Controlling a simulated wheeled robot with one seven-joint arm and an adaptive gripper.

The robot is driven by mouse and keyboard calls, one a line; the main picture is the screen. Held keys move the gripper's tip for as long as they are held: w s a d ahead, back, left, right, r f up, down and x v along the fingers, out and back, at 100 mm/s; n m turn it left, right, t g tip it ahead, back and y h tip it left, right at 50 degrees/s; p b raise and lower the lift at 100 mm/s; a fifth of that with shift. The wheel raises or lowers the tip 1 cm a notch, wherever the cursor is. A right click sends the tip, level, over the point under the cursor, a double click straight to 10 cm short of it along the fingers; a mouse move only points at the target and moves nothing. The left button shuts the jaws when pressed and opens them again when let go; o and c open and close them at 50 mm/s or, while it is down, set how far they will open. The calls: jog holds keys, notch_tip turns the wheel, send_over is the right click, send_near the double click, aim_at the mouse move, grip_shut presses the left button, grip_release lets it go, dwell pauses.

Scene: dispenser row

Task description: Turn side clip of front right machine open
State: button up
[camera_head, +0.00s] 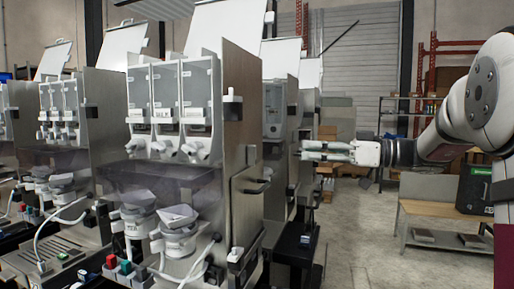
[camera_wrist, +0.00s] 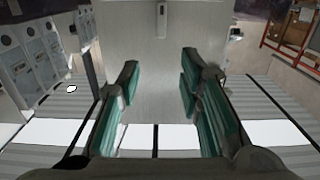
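The front right machine (camera_head: 238,140) is a tall dispenser with a metal side panel facing right. A small light clip (camera_head: 232,98) sits high on that side panel, near its front edge. In the wrist view, a narrow grey clip (camera_wrist: 161,20) stands upright on a flat panel (camera_wrist: 155,85), at the top of the picture. I cannot tell for sure that it is the same clip. My gripper (camera_head: 308,150) is to the right of the machine, pointing left, apart from the panel. In the wrist view, its green-padded fingers (camera_wrist: 160,68) are spread with nothing between them.
A dark handle (camera_head: 257,187) sticks out lower on the side panel. More machines stand to the left (camera_head: 75,130) and behind (camera_head: 278,110). A wooden bench (camera_head: 440,212) stands at the right. The floor (camera_head: 350,240) between is open.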

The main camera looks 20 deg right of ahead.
aim_at(252, 156)
jog(key=p+x, duration=0.1)
jog(key=x, duration=1.2)
jog(key=shift+a+p, duration=0.3)
jog(key=shift+p, duration=0.05)
jog(key=shift+w, duration=0.1)
grip_shut()
